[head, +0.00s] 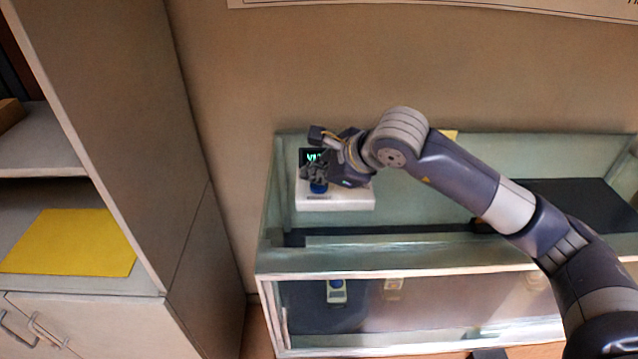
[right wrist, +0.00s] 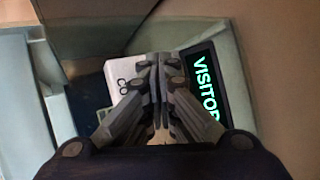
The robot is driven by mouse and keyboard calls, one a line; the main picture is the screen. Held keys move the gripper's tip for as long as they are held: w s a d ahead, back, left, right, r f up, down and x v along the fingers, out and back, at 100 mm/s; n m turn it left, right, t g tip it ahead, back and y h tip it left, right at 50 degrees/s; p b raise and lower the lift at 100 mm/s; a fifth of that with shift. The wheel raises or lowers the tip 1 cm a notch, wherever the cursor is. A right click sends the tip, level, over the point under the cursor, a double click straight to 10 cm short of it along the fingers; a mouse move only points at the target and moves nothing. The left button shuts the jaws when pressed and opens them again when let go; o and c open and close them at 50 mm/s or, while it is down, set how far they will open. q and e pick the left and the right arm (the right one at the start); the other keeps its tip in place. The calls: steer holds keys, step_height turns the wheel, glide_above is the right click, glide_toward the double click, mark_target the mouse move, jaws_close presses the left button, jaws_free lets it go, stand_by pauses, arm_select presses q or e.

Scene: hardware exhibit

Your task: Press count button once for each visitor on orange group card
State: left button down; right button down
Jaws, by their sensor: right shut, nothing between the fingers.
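The visitor counter is a white box (head: 345,202) on the display case, with a black screen and green lettering (head: 309,155) at its back. A blue button (head: 318,188) shows on its front left. My right gripper (head: 316,175) is shut and empty, over the counter just above the button; I cannot tell whether it touches it. In the right wrist view the shut fingers (right wrist: 159,62) stand between the white face lettered "CO" (right wrist: 120,75) and the screen reading "VISITOR" (right wrist: 206,85). The button is hidden there. No card that is clearly orange shows. My left gripper is out of view.
A glass display case (head: 420,262) holds small items on its lower level. A dark panel (head: 575,205) lies at its right. A shelf cabinet (head: 120,120) stands at the left with a yellow sheet (head: 75,242) on a shelf. The wall is close behind.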

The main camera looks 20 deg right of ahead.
mark_target(316, 187)
stand_by(0.5)
steer(key=shift+r, duration=0.8)
step_height(316, 187, up, 5)
steer(key=p, duration=0.2)
steer(key=shift+p, duration=0.3)
stand_by(0.5)
